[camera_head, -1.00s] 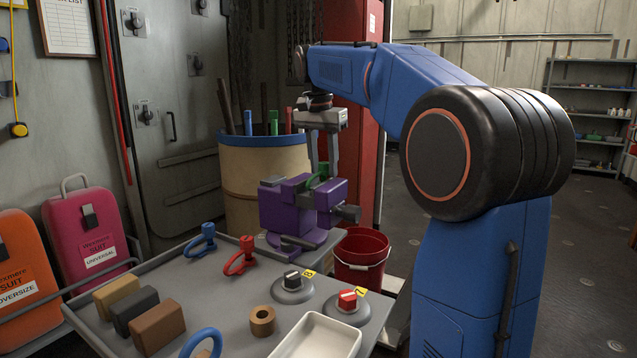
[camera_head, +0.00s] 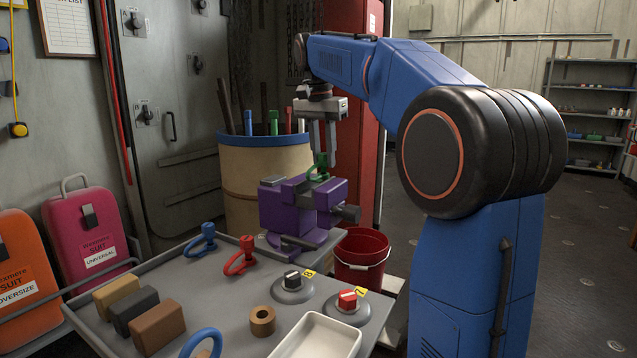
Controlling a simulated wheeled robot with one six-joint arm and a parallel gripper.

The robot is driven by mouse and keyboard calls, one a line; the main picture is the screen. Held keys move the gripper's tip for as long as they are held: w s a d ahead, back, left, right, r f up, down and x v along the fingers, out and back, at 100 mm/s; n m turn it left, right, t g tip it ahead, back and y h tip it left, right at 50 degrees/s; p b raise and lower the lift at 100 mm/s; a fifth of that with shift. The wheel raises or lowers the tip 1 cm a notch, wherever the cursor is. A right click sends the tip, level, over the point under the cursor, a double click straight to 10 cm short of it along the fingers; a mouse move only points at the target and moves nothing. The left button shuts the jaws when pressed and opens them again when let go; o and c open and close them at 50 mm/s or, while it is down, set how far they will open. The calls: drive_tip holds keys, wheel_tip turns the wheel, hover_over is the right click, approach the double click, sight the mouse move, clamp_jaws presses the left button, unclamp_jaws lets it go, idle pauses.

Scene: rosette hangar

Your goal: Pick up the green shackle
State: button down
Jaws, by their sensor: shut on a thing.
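The green shackle (camera_head: 320,164) is at the top of the purple vise (camera_head: 283,207), at the back right of the grey bench. My gripper (camera_head: 322,150) points down above the vise, with its fingertips at the shackle's upper part. It is shut on the green shackle. The shackle's lower part is partly hidden by the vise jaws, and I cannot tell whether it is clear of them.
The bench (camera_head: 218,291) also holds several blocks (camera_head: 155,327), a brown ring (camera_head: 262,320), two knobs (camera_head: 293,285) and a white tray (camera_head: 318,340). A tan drum (camera_head: 262,172) with upright bars stands behind the vise. A red bucket (camera_head: 361,254) stands to its right.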

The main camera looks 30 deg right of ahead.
drive_tip(key=shift+r, duration=1)
drive_tip(key=shift+r, duration=2)
